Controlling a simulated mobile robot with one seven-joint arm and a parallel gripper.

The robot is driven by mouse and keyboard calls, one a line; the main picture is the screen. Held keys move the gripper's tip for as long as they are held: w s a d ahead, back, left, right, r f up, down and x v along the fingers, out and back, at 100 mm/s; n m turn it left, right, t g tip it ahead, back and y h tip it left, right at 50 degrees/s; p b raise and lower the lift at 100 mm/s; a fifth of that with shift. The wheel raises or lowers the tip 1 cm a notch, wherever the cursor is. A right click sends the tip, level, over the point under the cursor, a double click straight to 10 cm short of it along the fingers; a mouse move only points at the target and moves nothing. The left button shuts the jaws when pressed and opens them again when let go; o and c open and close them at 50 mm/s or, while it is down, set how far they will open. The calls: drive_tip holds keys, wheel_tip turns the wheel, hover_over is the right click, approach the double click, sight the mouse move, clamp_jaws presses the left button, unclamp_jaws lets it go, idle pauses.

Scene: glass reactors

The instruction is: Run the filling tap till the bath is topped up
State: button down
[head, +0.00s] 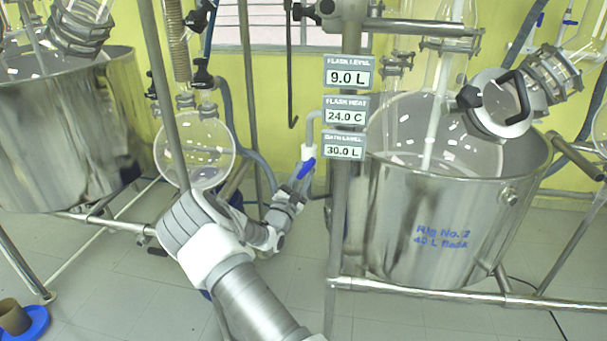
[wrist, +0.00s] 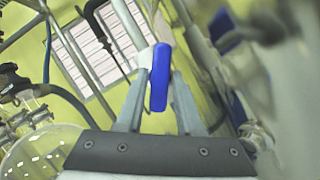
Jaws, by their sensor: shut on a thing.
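The steel bath (head: 440,260) of Rig No. 2 stands at the right, marked 40 L. Its bath level display (head: 344,147) reads 30.0 L. The filling tap is a white fitting on a bent grey pipe left of the post, with a blue handle (head: 305,169). In the wrist view the blue handle (wrist: 159,78) stands between the two grey fingers. My gripper (head: 297,184) is shut on this handle; its fingertips are small and partly hidden in the head view. I cannot see water running from the tap.
Flask level (head: 349,72) reads 9.0 L and flask heat (head: 345,110) 24.0 C. A steel post (head: 341,230) stands between my gripper and the bath. A round glass flask (head: 194,150) hangs left of my arm. Another steel bath (head: 65,140) is at far left.

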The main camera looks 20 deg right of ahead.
drive_tip(key=shift+n, duration=0.4)
drive_tip(key=c, duration=0.7)
unclamp_jaws()
drive_tip(key=shift+a, duration=0.1)
drive_tip(key=v, duration=1.7)
drive_tip(key=shift+s+f+b, duration=0.2)
drive_tip(key=shift+b, duration=0.15)
